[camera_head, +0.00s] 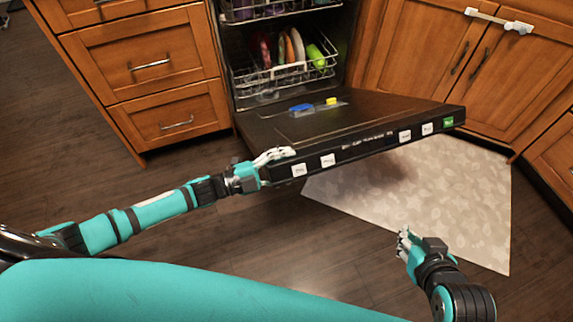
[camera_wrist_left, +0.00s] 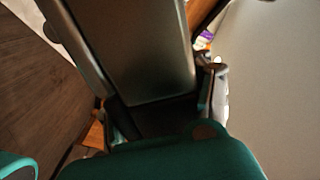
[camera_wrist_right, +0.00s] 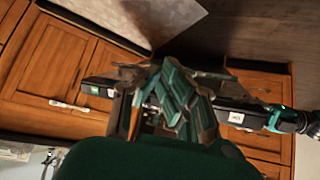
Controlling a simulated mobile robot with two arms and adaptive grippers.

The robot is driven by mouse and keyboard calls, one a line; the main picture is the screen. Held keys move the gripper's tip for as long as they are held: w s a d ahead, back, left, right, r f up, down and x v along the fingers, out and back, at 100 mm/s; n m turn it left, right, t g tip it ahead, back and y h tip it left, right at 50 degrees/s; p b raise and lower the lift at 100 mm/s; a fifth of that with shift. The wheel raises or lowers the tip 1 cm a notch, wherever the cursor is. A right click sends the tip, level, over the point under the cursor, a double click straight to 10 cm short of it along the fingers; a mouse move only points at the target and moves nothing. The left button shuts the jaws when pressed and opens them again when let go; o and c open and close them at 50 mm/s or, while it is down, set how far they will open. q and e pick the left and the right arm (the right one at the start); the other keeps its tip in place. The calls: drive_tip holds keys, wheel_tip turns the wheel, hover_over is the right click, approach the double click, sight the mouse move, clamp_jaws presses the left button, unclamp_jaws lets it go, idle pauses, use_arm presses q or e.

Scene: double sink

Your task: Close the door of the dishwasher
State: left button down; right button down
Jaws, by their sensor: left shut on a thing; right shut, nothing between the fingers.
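The dishwasher door (camera_head: 345,125) is folded down, dark, with a control strip of white labels and one green label along its outer edge. It stands open in front of the dishwasher (camera_head: 285,55). My left gripper (camera_head: 272,157) is at the left end of that edge, shut on the door; in the left wrist view the door (camera_wrist_left: 130,45) lies between its fingers (camera_wrist_left: 165,105). My right gripper (camera_head: 405,240) is shut and empty, below and in front of the door's right part, apart from it. The right wrist view shows its fingers (camera_wrist_right: 175,100) together, with the door edge (camera_wrist_right: 100,88) behind.
A dish rack (camera_head: 285,75) with plates and a green item is inside the dishwasher. A pale patterned mat (camera_head: 440,200) lies on the floor under the door. Wooden drawers (camera_head: 150,65) stand at left, wooden cabinets (camera_head: 430,45) at right. Dark wood floor is clear in front.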

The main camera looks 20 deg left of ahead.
use_arm(q)
drive_tip(key=shift+w+r, duration=0.1)
idle(0.4)
use_arm(e)
drive_tip(key=w+a+f+m+t+y, duration=0.1)
drive_tip(key=w+a+f+m+y, duration=0.1)
drive_tip(key=w+m, duration=0.7)
drive_tip(key=w+a+f+m+t+y, duration=0.1)
drive_tip(key=w+a+f+m+y, duration=0.2)
drive_tip(key=m, duration=1.9)
drive_tip(key=shift+w+a+f+y, duration=0.2)
drive_tip(key=shift+w+a+y, duration=1)
drive_tip(key=shift+w, duration=2.25)
